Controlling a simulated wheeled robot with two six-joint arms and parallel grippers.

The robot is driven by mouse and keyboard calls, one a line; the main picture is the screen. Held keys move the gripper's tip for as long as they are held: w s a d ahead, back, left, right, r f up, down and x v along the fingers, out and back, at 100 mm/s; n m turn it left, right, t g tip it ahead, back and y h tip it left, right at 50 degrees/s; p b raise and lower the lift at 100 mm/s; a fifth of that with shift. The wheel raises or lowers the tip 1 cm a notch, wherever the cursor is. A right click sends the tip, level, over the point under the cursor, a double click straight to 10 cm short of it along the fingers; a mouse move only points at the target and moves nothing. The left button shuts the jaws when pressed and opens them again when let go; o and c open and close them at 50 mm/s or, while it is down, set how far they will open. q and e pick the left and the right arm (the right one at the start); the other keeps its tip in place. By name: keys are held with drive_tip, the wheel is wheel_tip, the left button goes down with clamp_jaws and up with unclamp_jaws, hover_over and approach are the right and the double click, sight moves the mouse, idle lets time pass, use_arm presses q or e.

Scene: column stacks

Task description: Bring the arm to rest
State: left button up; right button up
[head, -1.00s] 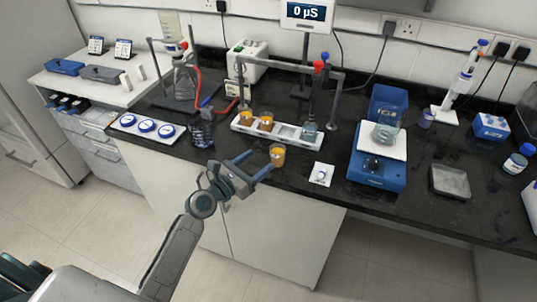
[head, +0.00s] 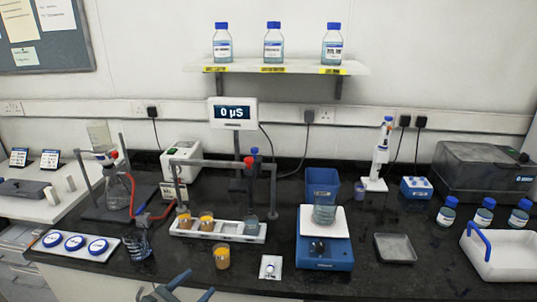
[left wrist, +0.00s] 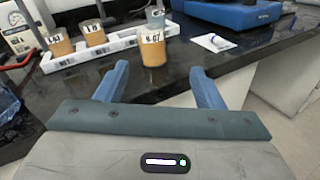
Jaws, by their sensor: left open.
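My left gripper (head: 190,287) shows at the bottom edge of the head view, in front of the bench's front edge. In the left wrist view its two blue fingers (left wrist: 160,85) stand wide apart with nothing between them. A beaker of orange liquid (head: 221,256) stands on the black bench just beyond the fingers, apart from them; it also shows in the left wrist view (left wrist: 153,49), with a label. My right gripper is in neither view.
A white rack (head: 217,231) with beakers stands behind the lone beaker. A white panel with blue round lids (head: 76,245) is at left. Floor space shows in front of the bench.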

use_arm(q)
drive_tip(key=s+d+f+m+g+y, duration=0.25)
drive_tip(key=s+f+m+g, duration=0.4)
drive_tip(key=s+m, duration=0.85)
drive_tip(key=s+a+f+m+g+y, duration=0.2)
drive_tip(key=s+a+m+g+y, duration=0.15)
drive_tip(key=s+m, duration=0.3)
drive_tip(key=s+a+f+m+g+y, duration=0.2)
drive_tip(key=s+a+m+y, duration=0.15)
drive_tip(key=s+m, duration=0.35)
drive_tip(key=w+a+f+g, duration=0.1)
drive_tip(key=a+f, duration=0.2)
drive_tip(key=f, duration=2.5)
drive_tip(key=s+a+f+g, duration=0.1)
drive_tip(key=s+f, duration=1.6)
drive_tip(key=f, duration=0.3)
drive_tip(key=shift+s+a+h, duration=0.2)
drive_tip(key=shift+s+h, duration=0.2)
drive_tip(key=shift+h, duration=0.05)
